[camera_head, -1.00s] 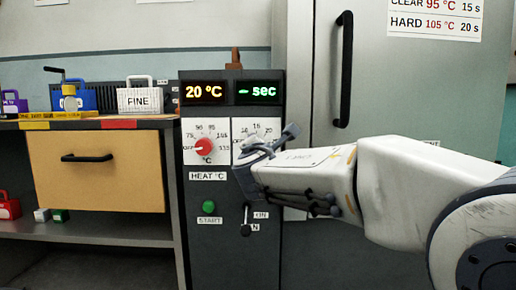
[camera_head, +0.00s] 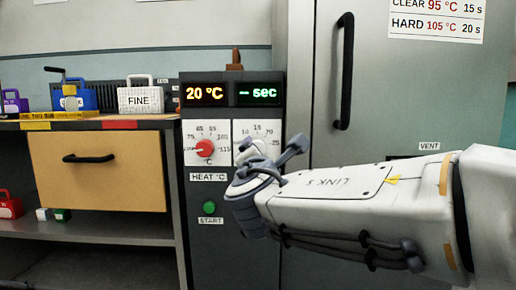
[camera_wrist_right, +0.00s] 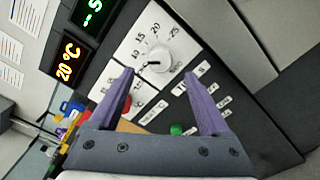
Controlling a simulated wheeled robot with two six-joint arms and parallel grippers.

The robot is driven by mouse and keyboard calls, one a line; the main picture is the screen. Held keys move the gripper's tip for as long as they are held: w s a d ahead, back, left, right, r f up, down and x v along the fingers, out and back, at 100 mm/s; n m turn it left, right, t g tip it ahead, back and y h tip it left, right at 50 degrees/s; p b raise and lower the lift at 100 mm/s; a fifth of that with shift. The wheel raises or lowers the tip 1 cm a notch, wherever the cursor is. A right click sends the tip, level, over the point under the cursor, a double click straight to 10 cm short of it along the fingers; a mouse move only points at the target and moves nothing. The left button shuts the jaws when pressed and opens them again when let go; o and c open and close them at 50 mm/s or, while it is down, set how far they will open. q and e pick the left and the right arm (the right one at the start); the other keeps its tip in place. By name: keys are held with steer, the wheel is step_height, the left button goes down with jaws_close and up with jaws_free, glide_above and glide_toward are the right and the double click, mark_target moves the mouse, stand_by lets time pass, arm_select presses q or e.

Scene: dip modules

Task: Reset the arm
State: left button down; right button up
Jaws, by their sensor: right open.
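My right arm comes in from the right in the head view. Its gripper (camera_head: 268,158) is in front of the dark control panel (camera_head: 232,256), and partly hides the time dial. In the right wrist view the gripper (camera_wrist_right: 160,78) is open, with its two purple fingers apart and nothing between them. The white time dial (camera_wrist_right: 153,57) is beyond the fingertips. The red heat knob (camera_head: 204,148) and green START button (camera_head: 209,207) are left of the gripper. The displays read 20 °C (camera_head: 204,93) and "-- sec" (camera_head: 259,93). My left gripper is not in view.
A grey cabinet door with a black handle (camera_head: 344,70) stands behind my arm. At left, a bench with a wooden drawer (camera_head: 100,185) holds a FINE block (camera_head: 141,97), a blue module (camera_head: 80,98) and a purple one (camera_head: 12,103). A red module (camera_head: 8,205) sits on the lower shelf.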

steer(key=shift+s, duration=0.95)
steer(key=s+d+f+m+g+h+p, duration=0.2)
steer(key=s+d+f+m+g+p, duration=0.5)
steer(key=s+f+m+g+p, duration=0.45)
steer(key=s+a+f+m+g+y+p, duration=0.1)
steer(key=s+f+m+g+p, duration=0.15)
steer(key=s, duration=0.65)
steer(key=s+a+f+m+g+y+p, duration=0.1)
steer(key=s+m+g+y+p, duration=0.2)
steer(key=s, duration=0.5)
step_height(320, 180, up, 37)
steer(key=s+g+h+p, duration=0.1)
steer(key=p, duration=3.7)
steer(key=shift+a+r+m, duration=0.15)
steer(key=shift+a+m, duration=0.05)
steer(key=shift+m, duration=0.2)
